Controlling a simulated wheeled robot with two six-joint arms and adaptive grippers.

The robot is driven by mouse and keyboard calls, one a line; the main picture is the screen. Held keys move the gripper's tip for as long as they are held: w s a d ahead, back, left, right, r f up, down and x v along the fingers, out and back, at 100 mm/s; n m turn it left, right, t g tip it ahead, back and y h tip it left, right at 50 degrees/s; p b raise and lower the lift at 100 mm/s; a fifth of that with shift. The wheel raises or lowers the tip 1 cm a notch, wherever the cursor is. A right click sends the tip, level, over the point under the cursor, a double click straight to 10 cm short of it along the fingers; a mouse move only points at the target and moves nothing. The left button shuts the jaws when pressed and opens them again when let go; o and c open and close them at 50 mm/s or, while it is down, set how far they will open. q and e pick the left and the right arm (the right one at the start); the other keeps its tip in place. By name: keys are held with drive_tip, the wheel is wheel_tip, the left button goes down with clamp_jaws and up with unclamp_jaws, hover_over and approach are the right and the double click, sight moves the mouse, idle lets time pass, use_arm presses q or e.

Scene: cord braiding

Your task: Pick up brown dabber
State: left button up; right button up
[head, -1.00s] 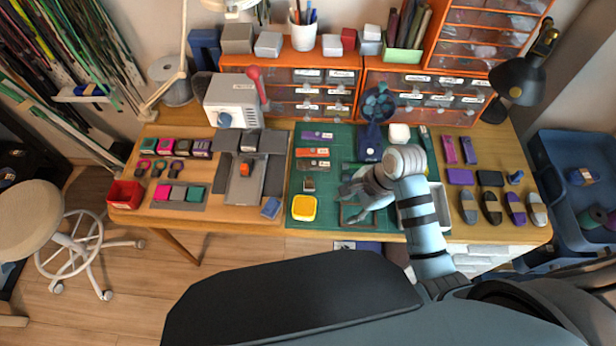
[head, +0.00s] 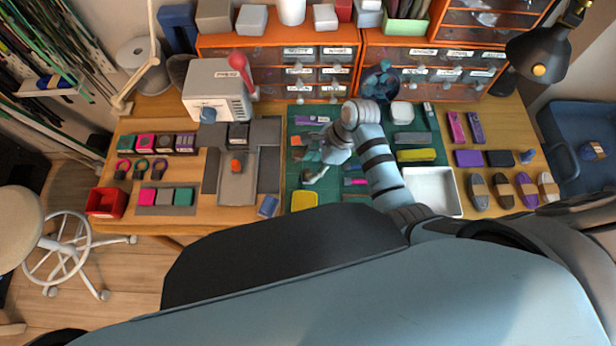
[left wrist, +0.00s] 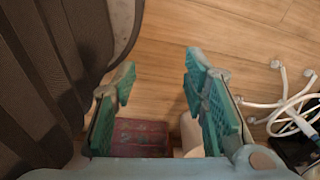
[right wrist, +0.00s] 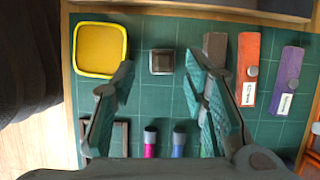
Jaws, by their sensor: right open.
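My right gripper (right wrist: 158,70) is open and empty above the green cutting mat (right wrist: 150,105). In the right wrist view a brown bar (right wrist: 214,48) lies just right of its right finger, which hides part of it. A small dark square block (right wrist: 161,62) with a pale rim shows between the fingers, below them. I cannot tell for certain which of these is called the dabber. In the head view the right gripper (head: 311,162) is over the mat's left part and hides things there. My left gripper (left wrist: 160,82) is open and empty, over the floor.
A yellow tray (right wrist: 101,49) lies left of the block. Orange (right wrist: 248,68) and purple (right wrist: 287,80) labelled bars lie to the right. Pink (right wrist: 150,142) and blue (right wrist: 179,142) capped pieces lie nearer. A white tray (head: 457,205) stands right of my arm.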

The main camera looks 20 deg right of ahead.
sight(309, 171)
drive_tip(key=x, duration=0.2)
drive_tip(key=b+x, duration=0.1)
drive_tip(key=x, duration=0.2)
drive_tip(key=shift+w+d+f+b, duration=0.15)
drive_tip(key=shift+w+f+b, duration=0.1)
drive_tip(key=shift+f+b, duration=0.15)
drive_tip(key=shift+s+r, duration=0.1)
drive_tip(key=shift+r, duration=0.05)
use_arm(q)
drive_tip(key=shift+w+f, duration=0.75)
drive_tip(key=shift+f, duration=0.1)
use_arm(e)
clamp_jaws()
drive_tip(key=shift+r, duration=0.1)
wheel_tip(309, 171, up, 20)
drive_tip(key=p, duration=0.6)
drive_tip(key=c, duration=0.7)
unclamp_jaws()
use_arm(q)
wheel_tip(309, 171, up, 6)
drive_tip(key=shift+f, duration=0.15)
use_arm(e)
clamp_jaws()
